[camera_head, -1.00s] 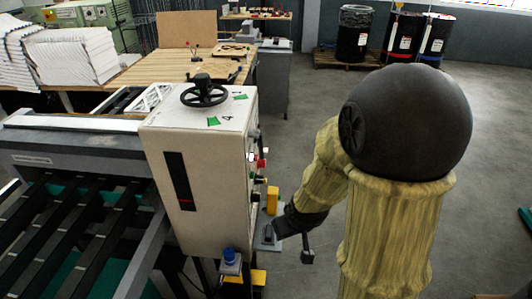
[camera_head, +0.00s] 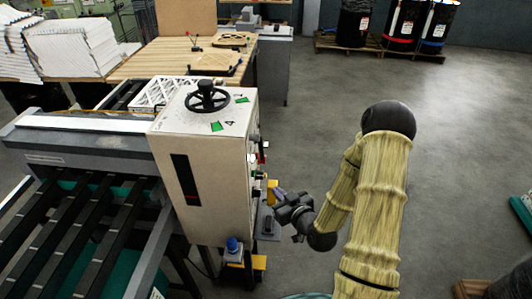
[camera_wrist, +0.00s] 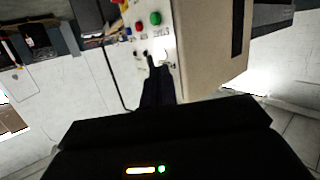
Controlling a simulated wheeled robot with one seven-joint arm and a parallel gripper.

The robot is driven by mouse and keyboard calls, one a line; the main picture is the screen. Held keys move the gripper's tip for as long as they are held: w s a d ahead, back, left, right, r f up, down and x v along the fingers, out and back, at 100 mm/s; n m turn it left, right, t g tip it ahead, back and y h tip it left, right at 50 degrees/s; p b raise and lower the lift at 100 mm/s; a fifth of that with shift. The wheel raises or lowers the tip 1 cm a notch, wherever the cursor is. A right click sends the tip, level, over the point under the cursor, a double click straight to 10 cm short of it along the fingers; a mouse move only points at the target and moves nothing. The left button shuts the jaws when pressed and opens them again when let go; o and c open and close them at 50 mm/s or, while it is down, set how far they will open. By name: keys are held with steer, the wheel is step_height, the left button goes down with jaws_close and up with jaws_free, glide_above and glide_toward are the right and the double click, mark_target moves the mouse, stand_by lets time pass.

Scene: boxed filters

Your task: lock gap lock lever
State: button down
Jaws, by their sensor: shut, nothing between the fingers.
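The pale machine cabinet (camera_head: 205,175) stands left of my arm, with a black handwheel (camera_head: 206,97) on top. Its control panel, on the right side, shows in the wrist view (camera_wrist: 130,70) with a green button (camera_wrist: 155,18), a red button (camera_wrist: 139,27) and small switches. A small dark lever-like part (camera_wrist: 150,61) sits just beyond my fingertips; I cannot tell whether it is the gap lock lever or whether they touch. My gripper (camera_wrist: 157,72) is shut and empty, pointing at the panel. In the head view my gripper (camera_head: 280,195) is beside the cabinet's right side.
A grey shelf (camera_head: 266,226) juts out below the panel, with a yellow block (camera_head: 271,188) by it. A blue knob (camera_head: 232,244) is low at the front. A wooden table (camera_head: 180,62) stands behind. The floor to the right is mostly clear.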

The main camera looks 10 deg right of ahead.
steer(key=r+t, duration=0.1)
steer(key=d+r+m, duration=0.1)
steer(key=r+t+p, duration=0.1)
steer(key=shift+s+d+m+t+h, duration=0.2)
steer(key=shift+d+m+t+h, duration=0.1)
steer(key=shift+d+m+h, duration=0.1)
steer(key=shift+w+f+b, duration=0.1)
steer(key=shift+f+b, duration=0.05)
steer(key=shift+b, duration=0.15)
steer(key=b+x, duration=0.4)
steer(key=b, duration=0.7)
steer(key=shift+w+a, duration=0.1)
steer(key=shift+w, duration=0.1)
steer(key=shift+w+b, duration=0.15)
steer(key=shift+b, duration=0.45)
